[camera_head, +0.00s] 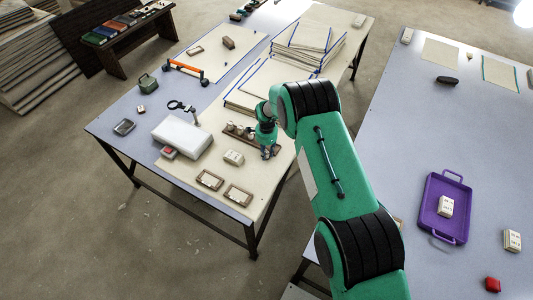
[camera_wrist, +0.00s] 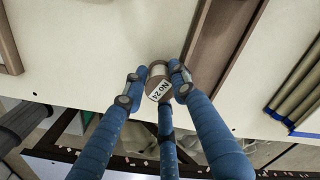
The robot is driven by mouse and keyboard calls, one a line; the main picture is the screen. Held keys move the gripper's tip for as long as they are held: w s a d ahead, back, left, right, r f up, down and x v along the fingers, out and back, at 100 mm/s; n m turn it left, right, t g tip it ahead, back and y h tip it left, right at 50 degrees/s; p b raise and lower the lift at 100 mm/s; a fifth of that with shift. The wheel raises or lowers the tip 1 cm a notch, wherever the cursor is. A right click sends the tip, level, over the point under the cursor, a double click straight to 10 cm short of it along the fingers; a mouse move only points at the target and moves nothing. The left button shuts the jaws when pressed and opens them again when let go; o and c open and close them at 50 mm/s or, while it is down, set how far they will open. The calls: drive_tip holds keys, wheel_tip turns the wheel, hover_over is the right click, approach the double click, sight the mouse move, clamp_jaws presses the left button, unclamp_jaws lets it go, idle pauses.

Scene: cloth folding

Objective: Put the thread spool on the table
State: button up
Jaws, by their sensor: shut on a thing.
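My gripper (camera_head: 268,152) is over the near part of the left table (camera_head: 216,122), by the right end of a wooden spool rack (camera_head: 246,136). In the wrist view its blue fingers are closed around a small thread spool (camera_wrist: 158,88) with a white "No 24" label. The spool is beside the end of a brown wooden piece (camera_wrist: 222,45), with the pale tabletop (camera_wrist: 90,55) behind it. Whether the spool touches the surface cannot be told. In the head view the held spool is hidden by the gripper. Other pale spools (camera_head: 238,129) stand in the rack.
A cream box (camera_head: 233,157) and two framed trays (camera_head: 238,194) lie close to my gripper. A white case (camera_head: 182,136) is further left. Stacked blue-edged boards (camera_head: 262,88) stand behind. A second table (camera_head: 405,150) on the right holds a purple tray (camera_head: 431,205). Bare tabletop lies in front of the rack.

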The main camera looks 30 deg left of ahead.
drive_tip(key=shift+f, duration=0.2)
drive_tip(key=o, duration=0.8)
drive_tip(key=shift+r, duration=0.15)
wheel_tip(320, 180, up, 12)
drive_tip(key=shift+r, duration=0.1)
idle(1.1)
